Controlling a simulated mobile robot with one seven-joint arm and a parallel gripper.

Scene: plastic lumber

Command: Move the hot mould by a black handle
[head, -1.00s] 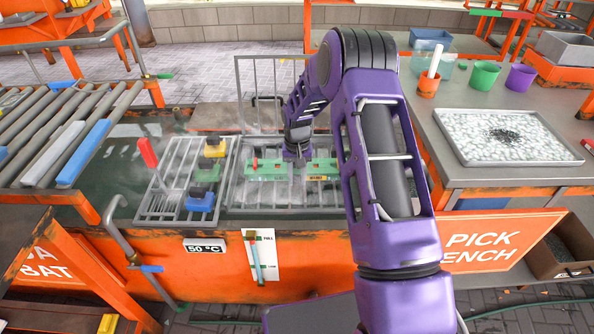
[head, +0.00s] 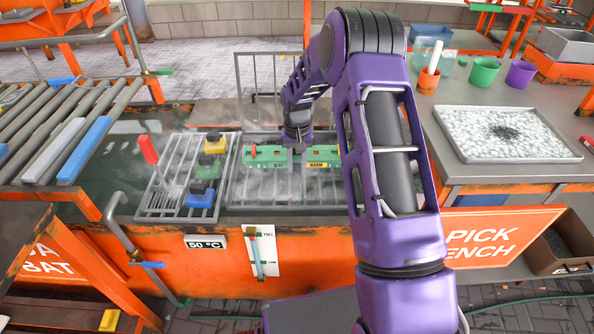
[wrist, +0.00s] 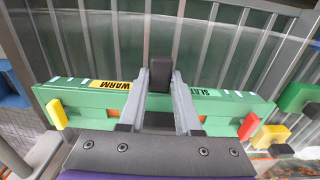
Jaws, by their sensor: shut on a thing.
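The mould (head: 265,156) is a long green bar with a yellow WARM label and red and yellow end tabs. It lies crosswise over the right-hand grey rack (head: 250,193) of the tank and appears raised above its bars. In the wrist view the mould (wrist: 105,98) also shows a SLAT label. My gripper (head: 297,152) is shut on the black handle (wrist: 159,72) at the middle of the mould, one finger on each side. My arm hides part of the mould's right end in the head view.
A left rack (head: 160,200) holds yellow, green and blue blocks with black tops. A red upright handle (head: 148,150) stands beside it. A raised grey grate (head: 268,80) is behind the mould. A 50 °C display (head: 206,243) is on the tank front. A tray (head: 460,150) sits on the right bench.

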